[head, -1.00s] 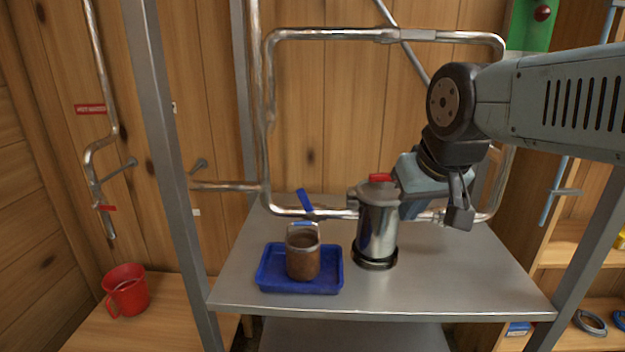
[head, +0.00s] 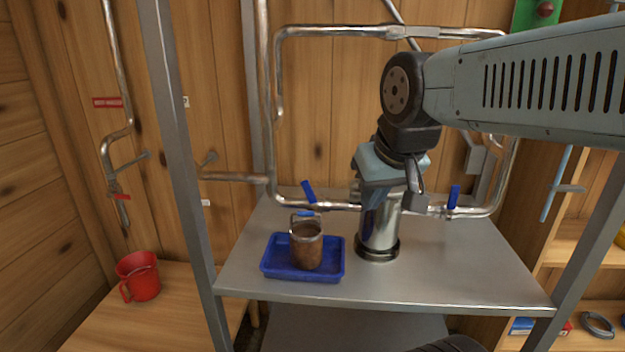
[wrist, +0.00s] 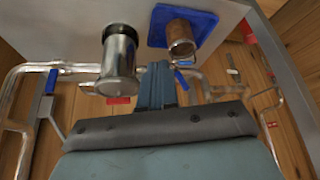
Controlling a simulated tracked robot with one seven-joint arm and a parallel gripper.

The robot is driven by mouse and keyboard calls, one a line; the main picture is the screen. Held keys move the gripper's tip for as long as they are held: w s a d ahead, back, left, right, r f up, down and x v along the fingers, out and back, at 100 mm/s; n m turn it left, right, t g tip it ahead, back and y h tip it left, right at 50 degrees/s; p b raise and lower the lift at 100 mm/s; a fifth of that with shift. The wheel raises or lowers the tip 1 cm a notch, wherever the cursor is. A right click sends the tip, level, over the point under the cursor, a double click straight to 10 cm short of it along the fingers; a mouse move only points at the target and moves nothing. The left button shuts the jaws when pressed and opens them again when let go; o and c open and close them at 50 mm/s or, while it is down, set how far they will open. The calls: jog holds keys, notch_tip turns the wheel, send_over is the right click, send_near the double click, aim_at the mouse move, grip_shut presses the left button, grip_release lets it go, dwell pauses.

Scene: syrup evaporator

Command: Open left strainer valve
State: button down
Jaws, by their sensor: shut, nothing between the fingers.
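The left strainer valve has a blue lever (head: 309,191) on the lower pipe, left of the steel strainer canister (head: 379,232). The lever leans up and to the left. It also shows in the wrist view (wrist: 182,80), just right of my fingers. My gripper (head: 364,180) is in front of and above the canister's top, hiding its lid in the head view. My gripper (wrist: 157,66) is shut and empty, with its fingers between the canister and the left lever in the wrist view. A second blue lever (head: 453,197), nearly upright, stands on the pipe right of the canister.
A blue tray (head: 268,272) with a brown-filled jar (head: 307,248) stands left of the canister on the metal table (head: 450,275). A metal post (head: 180,150) rises at left. A red mug (head: 140,278) stands on the wooden bench.

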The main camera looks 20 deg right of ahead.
jog(key=w+d+r+m+g+y, duration=0.1)
jog(key=w+d+m+g, duration=0.1)
jog(key=w, duration=0.9)
jog(key=w+d+r+m+g+y, duration=0.1)
jog(key=w+d+r+m+g, duration=0.15)
jog(key=w, duration=0.85)
send_over(312, 198)
jog(key=d, duration=0.2)
jog(key=shift+s+a+f, duration=0.1)
jog(key=shift+s+f, duration=0.05)
jog(key=shift+f, duration=2.85)
jog(key=shift+s+f, duration=0.1)
jog(key=shift+f, duration=2.85)
